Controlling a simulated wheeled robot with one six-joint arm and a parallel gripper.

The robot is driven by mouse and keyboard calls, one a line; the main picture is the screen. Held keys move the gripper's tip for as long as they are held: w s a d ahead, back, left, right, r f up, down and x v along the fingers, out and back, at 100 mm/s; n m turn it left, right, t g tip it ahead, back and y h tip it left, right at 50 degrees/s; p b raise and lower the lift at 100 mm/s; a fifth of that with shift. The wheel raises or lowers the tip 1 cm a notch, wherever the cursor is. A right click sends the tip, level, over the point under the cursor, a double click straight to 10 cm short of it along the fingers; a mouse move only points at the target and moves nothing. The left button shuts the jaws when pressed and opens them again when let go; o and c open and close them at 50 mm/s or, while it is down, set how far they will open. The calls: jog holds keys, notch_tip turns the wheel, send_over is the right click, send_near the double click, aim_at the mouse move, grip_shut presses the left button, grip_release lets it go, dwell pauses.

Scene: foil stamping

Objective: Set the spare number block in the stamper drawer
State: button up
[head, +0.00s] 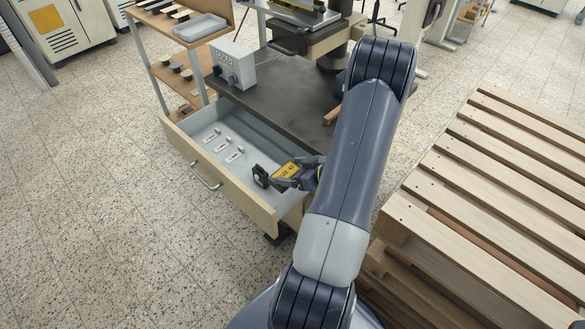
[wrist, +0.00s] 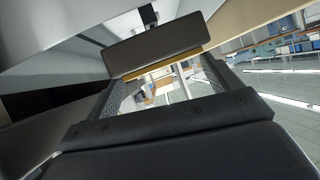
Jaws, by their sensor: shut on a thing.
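The number block is dark with a yellow face (head: 285,171). My gripper (head: 290,177) is shut on it, over the right end of the open drawer. The drawer (head: 258,135) has a pale wooden front and a grey inside. Whether the block touches the drawer floor cannot be told. In the wrist view, a dark grey bar with a yellow edge, which looks like the block (wrist: 155,50), lies across the far end of the fingers of my gripper (wrist: 165,84). Pale slanted surfaces show around it there. The block's underside is hidden.
Several small pale pieces (head: 225,146) lie in the left part of the drawer. Bare drawer floor lies between them and my gripper. A dark bench top (head: 278,88) with a grey control box (head: 231,64) is behind. A wooden pallet stack (head: 490,180) stands at right.

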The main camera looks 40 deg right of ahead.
jog(key=shift+f+b, duration=0.4)
jog(key=shift+f, duration=0.15)
jog(key=o, duration=1.9)
jog(key=shift+r, duration=0.2)
jog(key=p+v, duration=0.1)
jog(key=v, duration=1.1)
jog(key=shift+r+p, duration=0.35)
jog(key=shift+p, duration=0.05)
